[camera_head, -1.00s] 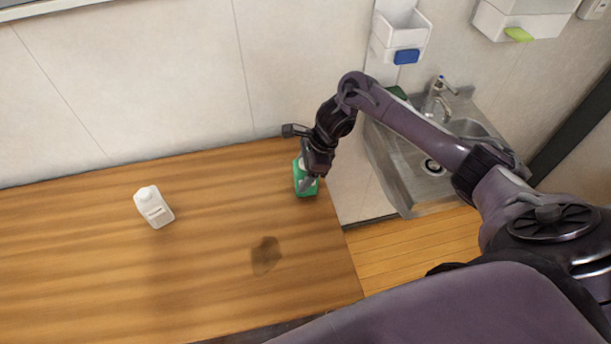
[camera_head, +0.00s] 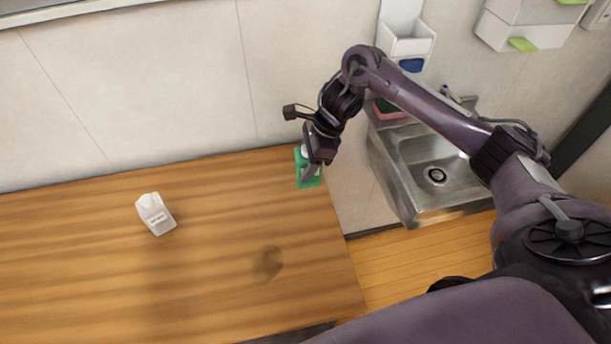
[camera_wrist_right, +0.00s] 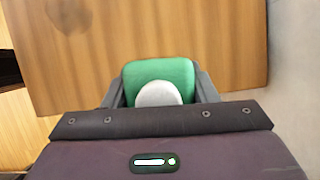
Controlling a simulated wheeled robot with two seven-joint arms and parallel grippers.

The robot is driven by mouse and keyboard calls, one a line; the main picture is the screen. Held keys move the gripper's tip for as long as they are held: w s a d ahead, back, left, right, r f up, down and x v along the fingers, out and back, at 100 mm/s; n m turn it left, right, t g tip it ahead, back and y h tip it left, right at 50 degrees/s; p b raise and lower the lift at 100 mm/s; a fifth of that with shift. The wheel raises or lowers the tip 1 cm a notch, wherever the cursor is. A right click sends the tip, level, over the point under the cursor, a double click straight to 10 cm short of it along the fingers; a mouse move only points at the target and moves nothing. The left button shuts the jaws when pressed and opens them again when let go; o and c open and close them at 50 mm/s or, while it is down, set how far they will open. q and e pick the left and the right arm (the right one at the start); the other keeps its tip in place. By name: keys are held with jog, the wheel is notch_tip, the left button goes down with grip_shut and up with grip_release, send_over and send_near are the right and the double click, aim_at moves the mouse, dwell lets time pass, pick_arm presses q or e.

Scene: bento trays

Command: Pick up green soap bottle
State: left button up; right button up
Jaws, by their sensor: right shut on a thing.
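The green soap bottle (camera_head: 303,173) is at the table's far right corner in the head view, partly hidden by my right gripper (camera_head: 312,174). In the right wrist view the green bottle (camera_wrist_right: 158,72) with its pale round cap (camera_wrist_right: 159,95) sits between the two fingers of my right gripper (camera_wrist_right: 160,90), one on each side. The right gripper is shut on the bottle from above. I cannot tell whether the bottle's base touches the table. My left gripper is not in view.
A dark stain (camera_head: 268,262) marks the wood. A metal sink (camera_head: 440,200) is beyond the table's right edge, with wall dispensers (camera_head: 404,40) above. The middle of the table is clear.

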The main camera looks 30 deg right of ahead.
notch_tip(320, 180, up, 13)
jog(key=shift+f+p, duration=0.1)
jog(key=shift+p, duration=0.75)
jog(key=shift+a, duration=0.1)
